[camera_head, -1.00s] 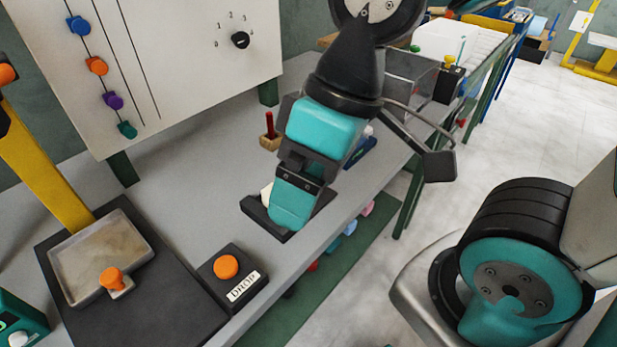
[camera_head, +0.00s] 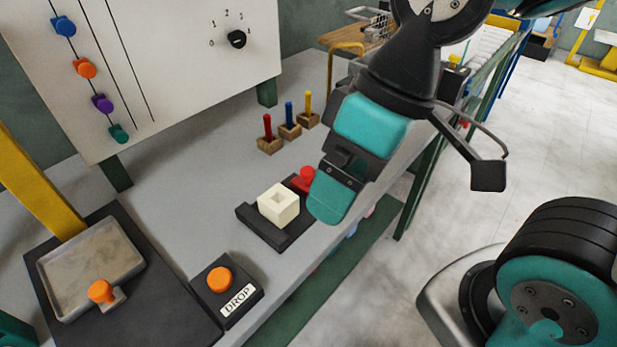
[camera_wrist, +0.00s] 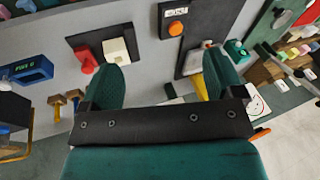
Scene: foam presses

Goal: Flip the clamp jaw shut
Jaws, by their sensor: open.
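A cream block (camera_head: 278,204) with a square hole in its top sits on a black base plate (camera_head: 247,212) near the table's front edge. A red piece (camera_head: 303,178), seemingly the clamp jaw, stands beside the block, apart from its top. My gripper (camera_head: 328,205) hides part of it in the head view. In the wrist view the red piece (camera_wrist: 87,62), the cream block (camera_wrist: 116,50) and the base plate (camera_wrist: 82,39) lie near my left-hand finger. My gripper (camera_wrist: 160,78) is open, with nothing between its fingers.
A DROP button box (camera_head: 228,289) and a press with a grey tray (camera_head: 92,270) stand to the left. Red, blue and yellow pegs in wooden blocks (camera_head: 289,129) stand behind the clamp. A panel with a dial (camera_head: 237,39) rises at the back. Bare table lies between.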

